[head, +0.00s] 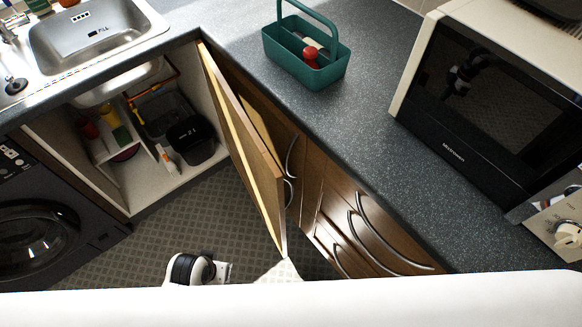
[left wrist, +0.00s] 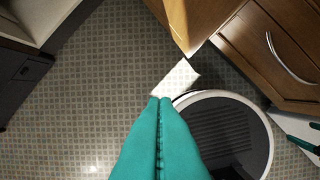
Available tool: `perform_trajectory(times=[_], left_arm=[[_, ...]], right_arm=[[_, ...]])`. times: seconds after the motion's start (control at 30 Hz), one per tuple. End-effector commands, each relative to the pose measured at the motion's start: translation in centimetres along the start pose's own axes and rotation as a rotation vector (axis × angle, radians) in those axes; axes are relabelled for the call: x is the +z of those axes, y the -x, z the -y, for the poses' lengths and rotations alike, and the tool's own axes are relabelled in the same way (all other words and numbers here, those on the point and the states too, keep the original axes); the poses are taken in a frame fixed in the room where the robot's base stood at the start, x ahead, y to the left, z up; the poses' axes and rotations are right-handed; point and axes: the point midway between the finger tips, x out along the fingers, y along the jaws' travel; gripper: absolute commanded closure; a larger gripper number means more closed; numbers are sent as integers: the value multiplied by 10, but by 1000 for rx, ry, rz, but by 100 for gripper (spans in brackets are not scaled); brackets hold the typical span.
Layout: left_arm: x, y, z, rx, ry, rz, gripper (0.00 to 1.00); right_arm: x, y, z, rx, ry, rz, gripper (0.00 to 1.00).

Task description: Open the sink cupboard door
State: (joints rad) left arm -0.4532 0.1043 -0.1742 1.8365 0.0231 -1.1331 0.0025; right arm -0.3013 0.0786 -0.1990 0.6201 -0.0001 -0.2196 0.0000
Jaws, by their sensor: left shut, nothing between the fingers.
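The sink cupboard door (head: 243,140) stands wide open, swung out from the cupboard below the sink. The cupboard interior (head: 185,180) is exposed. The door's bow handle (head: 289,192) is on the face turned to the right. In the left wrist view a wooden panel edge, probably this door (left wrist: 190,22), shows at the top. My left gripper (left wrist: 160,101) has teal fingers shut together with nothing between them, above the floor and apart from the panel. In the head view only a white and black part of my arm shows at the bottom; its fingertips are hidden. My right gripper is not seen.
A black bin (head: 192,140) and bottles stand inside the cupboard. A washing machine (head: 45,225) is at the left. Wooden drawers with bow handles (head: 375,235) lie right of the door. A green caddy (head: 305,68) and a microwave (head: 480,100) stand on the worktop. Tiled floor (head: 205,215) is clear before the cupboard.

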Motion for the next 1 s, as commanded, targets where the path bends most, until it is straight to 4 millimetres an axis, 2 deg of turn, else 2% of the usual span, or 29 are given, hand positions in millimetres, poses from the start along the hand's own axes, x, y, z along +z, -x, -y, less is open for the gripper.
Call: perform_trajectory(times=[0.03, 0.27, 0.37, 0.43, 0.77, 1.0], left_arm=[[9, 23, 0, -1, 0, 11, 100], [36, 95, 8, -19, -7, 40, 100], [52, 129, 19, -50, -20, 57, 100], [69, 151, 37, -98, -48, 72, 100], [125, 167, 124, -306, -223, 71, 100], [164, 177, 195, -425, -440, 25, 100]], right_arm=[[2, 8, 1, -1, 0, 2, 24], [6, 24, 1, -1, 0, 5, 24], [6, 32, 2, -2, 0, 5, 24], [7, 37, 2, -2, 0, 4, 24], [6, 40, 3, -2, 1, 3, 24], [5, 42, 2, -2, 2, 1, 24]])
